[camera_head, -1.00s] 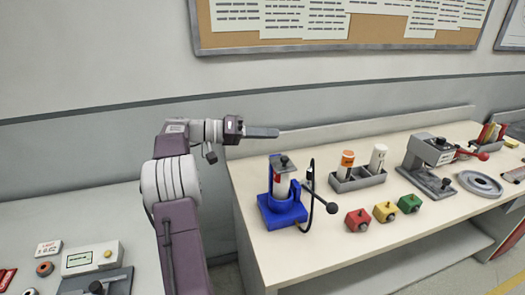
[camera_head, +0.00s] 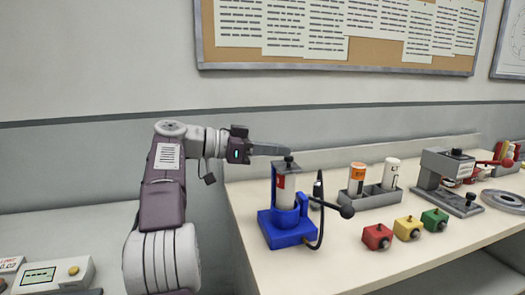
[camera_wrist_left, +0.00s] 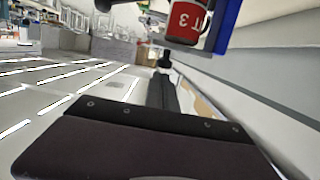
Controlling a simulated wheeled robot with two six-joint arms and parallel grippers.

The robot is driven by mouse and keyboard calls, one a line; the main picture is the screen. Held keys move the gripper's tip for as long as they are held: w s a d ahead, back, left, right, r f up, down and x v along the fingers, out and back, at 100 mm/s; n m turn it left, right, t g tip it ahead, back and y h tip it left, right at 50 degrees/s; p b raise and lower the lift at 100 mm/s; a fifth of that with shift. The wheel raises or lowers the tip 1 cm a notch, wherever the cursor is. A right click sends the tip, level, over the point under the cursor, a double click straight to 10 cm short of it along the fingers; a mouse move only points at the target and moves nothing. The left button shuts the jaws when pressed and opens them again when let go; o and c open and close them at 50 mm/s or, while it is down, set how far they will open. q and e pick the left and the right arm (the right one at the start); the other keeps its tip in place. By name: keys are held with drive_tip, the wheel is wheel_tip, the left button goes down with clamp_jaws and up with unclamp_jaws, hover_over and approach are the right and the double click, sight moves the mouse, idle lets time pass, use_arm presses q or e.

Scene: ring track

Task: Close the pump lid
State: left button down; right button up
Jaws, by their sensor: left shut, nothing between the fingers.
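The blue pump (camera_head: 287,230) stands at the left end of the cream bench, with a red and white cartridge (camera_head: 286,188) upright in it. A dark flat lid with a black knob (camera_head: 288,167) shows at the cartridge's top. I cannot tell if it is fully seated. My left gripper (camera_head: 284,150) is shut and empty, reaching in from the left with its tip just above the knob. I cannot tell if they touch. In the left wrist view the fingers (camera_wrist_left: 162,92) point towards a small black knob (camera_wrist_left: 164,60), beside the cartridge (camera_wrist_left: 186,18). My right gripper is out of view.
A ball-ended lever (camera_head: 345,211) and a hose stick out right of the pump. A grey holder (camera_head: 372,199) with two bottles stands behind; red, yellow and green blocks (camera_head: 407,228) sit to the right. A grey press (camera_head: 447,180) is farther right. The bench front is clear.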

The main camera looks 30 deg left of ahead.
use_arm(q)
drive_tip(key=shift+s+d+f+m+b, duration=0.2)
drive_tip(key=shift+m+b, duration=0.1)
drive_tip(key=shift+b, duration=0.2)
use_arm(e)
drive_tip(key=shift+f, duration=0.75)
use_arm(q)
drive_tip(key=shift+w+r, duration=0.1)
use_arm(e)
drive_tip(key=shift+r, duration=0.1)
